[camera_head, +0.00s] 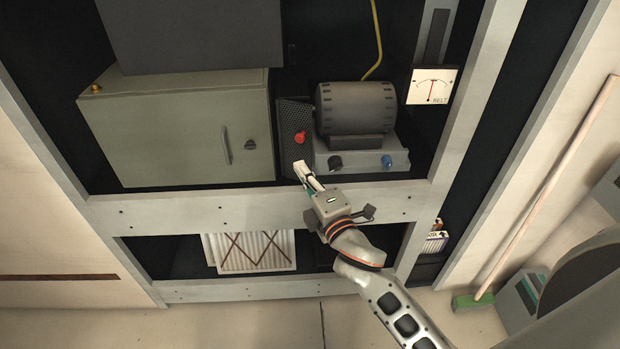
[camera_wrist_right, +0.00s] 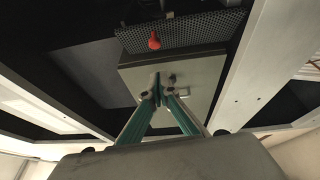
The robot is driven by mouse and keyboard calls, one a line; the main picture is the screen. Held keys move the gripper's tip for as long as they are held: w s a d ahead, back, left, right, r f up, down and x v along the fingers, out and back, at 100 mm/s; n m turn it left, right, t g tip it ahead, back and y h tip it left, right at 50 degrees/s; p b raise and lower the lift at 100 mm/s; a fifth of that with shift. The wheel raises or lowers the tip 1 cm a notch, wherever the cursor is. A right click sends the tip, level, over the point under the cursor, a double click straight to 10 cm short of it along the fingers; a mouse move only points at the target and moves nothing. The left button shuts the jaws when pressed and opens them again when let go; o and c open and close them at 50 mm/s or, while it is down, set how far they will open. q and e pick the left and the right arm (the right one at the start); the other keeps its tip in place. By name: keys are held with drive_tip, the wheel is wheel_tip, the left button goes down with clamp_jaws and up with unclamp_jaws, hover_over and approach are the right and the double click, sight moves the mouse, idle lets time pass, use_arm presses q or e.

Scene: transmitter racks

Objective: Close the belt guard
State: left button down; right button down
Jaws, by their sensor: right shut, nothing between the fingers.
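The belt guard is a dark perforated panel (camera_head: 289,121) with a red knob (camera_head: 300,137), just left of the grey ribbed motor (camera_head: 356,108) on the rack shelf. In the wrist view the perforated guard (camera_wrist_right: 197,30) spans the top, with its red knob (camera_wrist_right: 154,41) hanging in front of it. My right gripper (camera_head: 301,170) is shut and empty, just below the knob in the head view and apart from it. Its fingertips (camera_wrist_right: 159,92) meet below the knob in the wrist view. How far the guard stands open I cannot tell. My left gripper is not in view.
A grey-green cabinet (camera_head: 180,130) stands left of the guard. The motor's base carries a black knob and a blue knob (camera_head: 387,161). A pale rack beam (camera_head: 200,211) runs below the shelf, and a meter (camera_head: 431,87) hangs at right. A broom (camera_head: 545,190) leans farther right.

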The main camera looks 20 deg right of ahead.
drive_tip(key=w+d, duration=0.2)
drive_tip(key=w, duration=0.5)
drive_tip(key=shift+w+r+p, duration=0.2)
drive_tip(key=shift+p, duration=0.15)
drive_tip(key=shift+d, duration=0.1)
